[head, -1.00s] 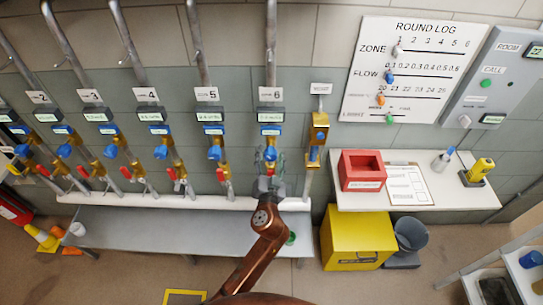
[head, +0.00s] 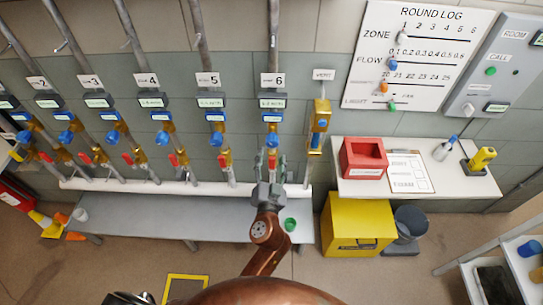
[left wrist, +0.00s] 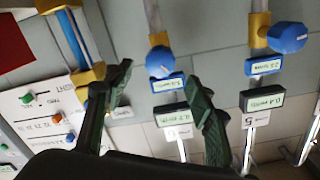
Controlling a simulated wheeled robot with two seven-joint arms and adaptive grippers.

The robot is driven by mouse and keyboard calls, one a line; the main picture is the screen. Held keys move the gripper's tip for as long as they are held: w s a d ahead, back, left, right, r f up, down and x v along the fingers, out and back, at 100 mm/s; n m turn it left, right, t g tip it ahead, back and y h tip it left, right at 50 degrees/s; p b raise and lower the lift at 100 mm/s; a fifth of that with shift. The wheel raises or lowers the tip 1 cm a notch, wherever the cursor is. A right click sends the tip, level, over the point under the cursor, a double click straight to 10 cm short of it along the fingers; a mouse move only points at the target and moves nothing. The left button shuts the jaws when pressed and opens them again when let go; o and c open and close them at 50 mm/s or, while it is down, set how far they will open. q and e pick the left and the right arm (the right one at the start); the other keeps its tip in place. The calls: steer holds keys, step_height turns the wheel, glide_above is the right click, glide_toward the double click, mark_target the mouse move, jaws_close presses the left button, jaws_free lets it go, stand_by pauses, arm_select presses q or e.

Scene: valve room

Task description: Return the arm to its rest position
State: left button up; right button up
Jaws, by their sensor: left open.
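My left arm, copper-coloured, rises from the bottom of the head view to the left gripper (head: 271,158) in front of line 6. The gripper's dark green fingers are open, with nothing held between them. In the left wrist view, the two spread fingers (left wrist: 160,78) stand in front of the line 6 valve, with its blue knob (left wrist: 160,62) and the displays (left wrist: 172,110) seen upside down. I cannot tell how far the fingers are from the valve; no contact is visible.
A row of pipes with blue knobs and red levers runs above a grey bench (head: 180,215). A green cup (head: 291,224) stands on it near my wrist. To the right are a shelf with a red box (head: 363,160), a yellow bin (head: 360,230) and a grey bucket (head: 409,225).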

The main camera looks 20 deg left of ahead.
stand_by(0.3)
arm_select(q)
step_height(320, 180, down, 26)
steer(key=m+g+h, duration=0.2)
steer(key=g+h, duration=0.1)
steer(key=g, duration=0.1)
steer(key=s+a+f+g+p, duration=0.1)
steer(key=s+a+f+g, duration=0.1)
steer(key=s+f, duration=0.65)
steer(key=s+a+f+g+h, duration=0.1)
steer(key=s+a+f+g, duration=0.3)
steer(key=f, duration=0.7)
steer(key=s+f+g+p, duration=0.1)
steer(key=s+f, duration=0.7)
steer(key=f, duration=0.2)
steer(key=s+a+f+n+g, duration=0.1)
steer(key=s+f, duration=0.4)
steer(key=s, duration=0.8)
steer(key=s+a+f+n+g, duration=0.1)
steer(key=s+a+f+g, duration=0.2)
steer(key=s, duration=1)
steer(key=s+a+f+n+g, duration=0.1)
steer(key=s+a+f, duration=0.5)
steer(key=s, duration=0.7)
steer(key=shift+s+f+g, duration=0.35)
steer(key=shift+f+g, duration=0.05)
steer(key=shift+f, duration=0.25)
